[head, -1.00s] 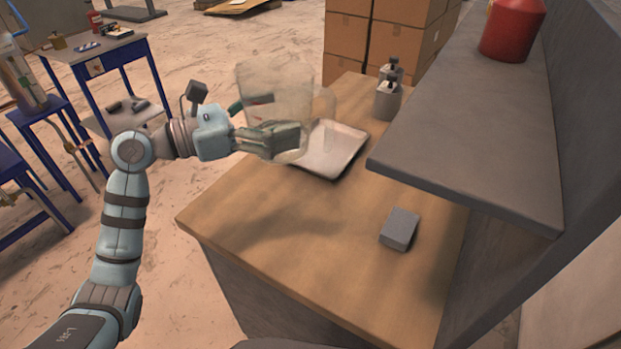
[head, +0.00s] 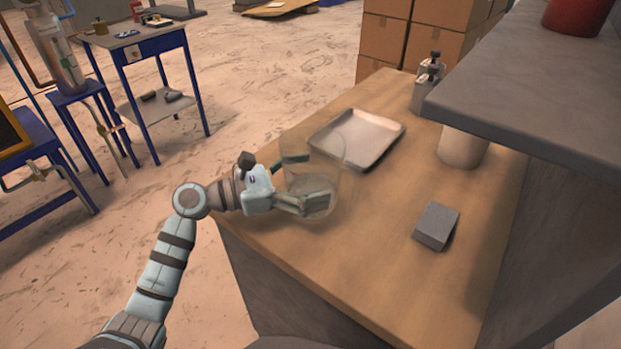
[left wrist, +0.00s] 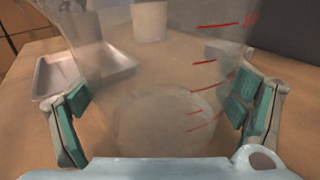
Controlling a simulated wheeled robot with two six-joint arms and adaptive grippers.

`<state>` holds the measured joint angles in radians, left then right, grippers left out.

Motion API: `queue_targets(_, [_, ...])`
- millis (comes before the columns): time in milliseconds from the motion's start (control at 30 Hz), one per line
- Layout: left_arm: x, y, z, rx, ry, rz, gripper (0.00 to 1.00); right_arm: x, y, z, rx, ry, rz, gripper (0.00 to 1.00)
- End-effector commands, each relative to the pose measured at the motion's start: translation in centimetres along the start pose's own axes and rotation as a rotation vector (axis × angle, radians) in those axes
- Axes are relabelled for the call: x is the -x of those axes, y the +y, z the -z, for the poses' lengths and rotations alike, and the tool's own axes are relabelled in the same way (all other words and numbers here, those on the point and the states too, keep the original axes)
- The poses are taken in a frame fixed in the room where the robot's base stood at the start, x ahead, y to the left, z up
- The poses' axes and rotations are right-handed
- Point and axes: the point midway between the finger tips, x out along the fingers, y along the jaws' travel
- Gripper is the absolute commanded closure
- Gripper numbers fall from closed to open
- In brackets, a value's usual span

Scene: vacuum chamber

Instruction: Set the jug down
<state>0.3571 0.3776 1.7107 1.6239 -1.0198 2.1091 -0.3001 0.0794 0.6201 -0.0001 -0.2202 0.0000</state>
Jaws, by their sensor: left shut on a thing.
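The clear, see-through jug (head: 318,182) is between the fingers of my left gripper (head: 303,183), over the near left part of the wooden worktop (head: 345,262). In the left wrist view the jug (left wrist: 165,95) fills the middle, with red level marks on its right side. The green finger pads of the left gripper (left wrist: 155,110) lie on both sides of it. The jug looks upright. I cannot tell whether its base touches the worktop. My right gripper is in neither view.
A metal tray (head: 357,138) lies just behind the jug. A grey block (head: 436,226) sits to the right. A whitish container (head: 462,147) stands under the grey shelf (head: 540,90), and grey bottles (head: 428,84) stand at the back. The worktop's near part is clear.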

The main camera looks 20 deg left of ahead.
Motion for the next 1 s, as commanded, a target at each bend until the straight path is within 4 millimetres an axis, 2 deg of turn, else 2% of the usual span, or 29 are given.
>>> queue_targets(133, [0.0, 0.0, 0.2, 0.0, -0.001, 0.0, 0.6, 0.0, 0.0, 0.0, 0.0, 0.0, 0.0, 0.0])
queue_targets(167, [0.0, 0.0, 0.3, 0.0, 0.0, 0.0, 0.05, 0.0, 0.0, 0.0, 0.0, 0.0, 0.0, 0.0])
queue_targets(200, [0.0, 0.0, 0.2, -0.001, 0.0, 0.0, 0.0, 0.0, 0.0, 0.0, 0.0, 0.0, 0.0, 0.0])
queue_targets(600, [0.0, 0.0, -0.1, -0.001, 0.0, 0.0, 0.0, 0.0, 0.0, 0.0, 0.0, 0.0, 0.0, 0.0])
queue_targets(667, [0.5, 0.0, 0.0, -0.001, 0.003, -0.001, 0.0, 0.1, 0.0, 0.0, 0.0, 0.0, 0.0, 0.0])
queue_targets(867, [4.2, 0.0, 0.1, -0.001, 0.007, 0.0, 0.0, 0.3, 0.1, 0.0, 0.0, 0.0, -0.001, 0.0])
queue_targets(1000, [7.9, 0.0, 0.2, 0.0, 0.01, 0.001, 0.0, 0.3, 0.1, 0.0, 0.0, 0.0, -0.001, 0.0])
